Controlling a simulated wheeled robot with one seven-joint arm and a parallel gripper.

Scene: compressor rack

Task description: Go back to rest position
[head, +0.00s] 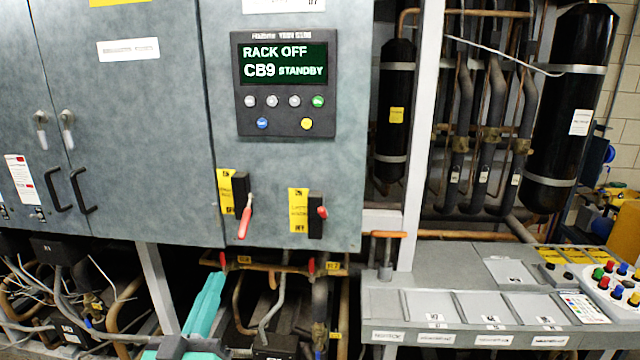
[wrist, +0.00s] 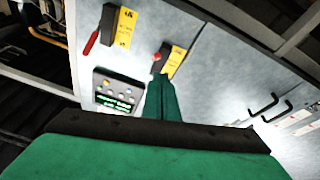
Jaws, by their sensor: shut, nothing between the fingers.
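My gripper (head: 212,284) shows at the bottom of the head view as teal fingers pointing up, in front of the lower pipework and below the grey control cabinet (head: 285,180). In the wrist view the green fingers of my gripper (wrist: 164,78) are together, with nothing held between them. There the cabinet front appears upside down behind them. The fingertips overlap the area by one red-handled switch (wrist: 157,57) in the picture; I cannot tell the gap from it.
The cabinet carries a display (head: 285,62) reading "RACK OFF CB9 STANDBY", a left switch (head: 244,208) and a right switch (head: 318,213). Door handles (head: 70,190) stick out at left. A grey console (head: 480,305) with buttons stands at right. Pipes and cables fill the space below the cabinet.

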